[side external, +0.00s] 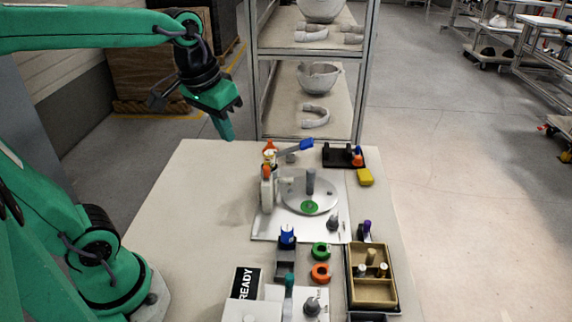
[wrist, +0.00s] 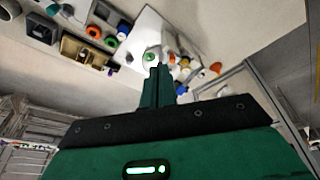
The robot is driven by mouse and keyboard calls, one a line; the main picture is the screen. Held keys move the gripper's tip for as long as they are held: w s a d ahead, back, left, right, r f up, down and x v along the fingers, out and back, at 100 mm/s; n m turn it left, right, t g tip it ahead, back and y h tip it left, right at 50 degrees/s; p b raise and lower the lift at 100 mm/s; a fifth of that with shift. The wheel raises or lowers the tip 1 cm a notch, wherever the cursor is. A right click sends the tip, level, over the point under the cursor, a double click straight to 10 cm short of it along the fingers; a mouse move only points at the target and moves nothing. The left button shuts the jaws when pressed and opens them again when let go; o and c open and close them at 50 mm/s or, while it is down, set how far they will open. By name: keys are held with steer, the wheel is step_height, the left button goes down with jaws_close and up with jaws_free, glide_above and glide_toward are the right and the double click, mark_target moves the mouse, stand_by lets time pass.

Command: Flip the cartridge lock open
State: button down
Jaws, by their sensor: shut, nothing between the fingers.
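My gripper (side external: 227,132) is shut and empty. It hangs high above the far left edge of the table, fingers down, clear of everything. In the wrist view its closed fingers (wrist: 160,72) stand in front of the fixture. A lever with a blue end (side external: 306,145) sticks out there to the right. I cannot tell which part is the cartridge lock.
Green and orange rings (side external: 320,272), a tan tray (side external: 375,295) and a READY sign (side external: 246,283) are in front. A shelf rack (side external: 363,75) stands behind. The table's left side is clear.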

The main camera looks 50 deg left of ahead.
steer(key=w+a+n+g, duration=0.2)
steer(key=w+g, duration=0.1)
steer(key=w, duration=0.6)
steer(key=n+g, duration=0.1)
steer(key=g, duration=0.1)
glide_above(271, 156)
step_height(271, 156, down, 4)
steer(key=shift+w+f+n+g+h, duration=0.3)
steer(key=shift+w+f+n+g, duration=0.1)
steer(key=shift+w+f, duration=0.3)
steer(key=shift+f, duration=0.1)
steer(key=shift+d+x, duration=0.2)
steer(key=shift+x, duration=2.3)
steer(key=shift+d+x, duration=0.2)
steer(key=shift+x, duration=2.25)
